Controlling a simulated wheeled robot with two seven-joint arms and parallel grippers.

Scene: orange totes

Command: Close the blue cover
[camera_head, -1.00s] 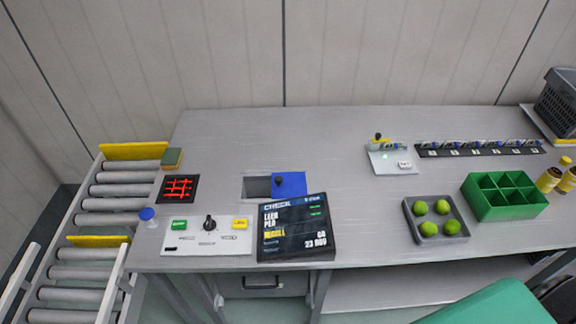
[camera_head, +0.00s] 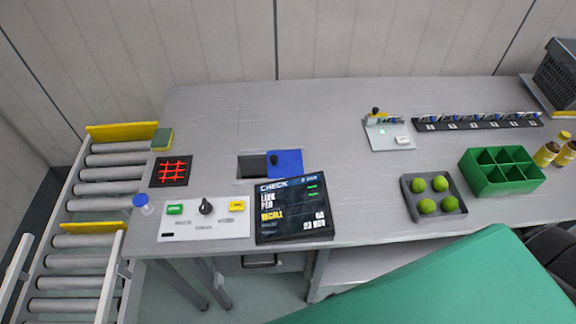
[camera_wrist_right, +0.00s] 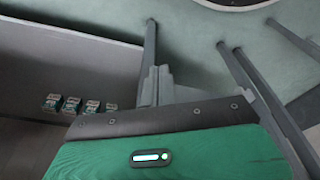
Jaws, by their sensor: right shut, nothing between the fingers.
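The blue cover (camera_head: 288,163) lies flat in the worktop and has a black knob (camera_head: 273,159) near its left side. A dark rectangular opening (camera_head: 252,167) is exposed directly to its left, so the cover stands open. My right gripper (camera_wrist_right: 156,86) appears in the right wrist view as narrow grey fingers, shut and empty, over the floor area. The cover does not show in that view. No gripper shows in the head view. My left gripper is not in view.
A black display (camera_head: 294,209) and a button panel (camera_head: 204,220) stand in front of the cover. A red-grid plate (camera_head: 171,171) lies left. A tray of green balls (camera_head: 408,203) and a green divided box (camera_head: 480,184) stand right. Worktop behind the cover is clear.

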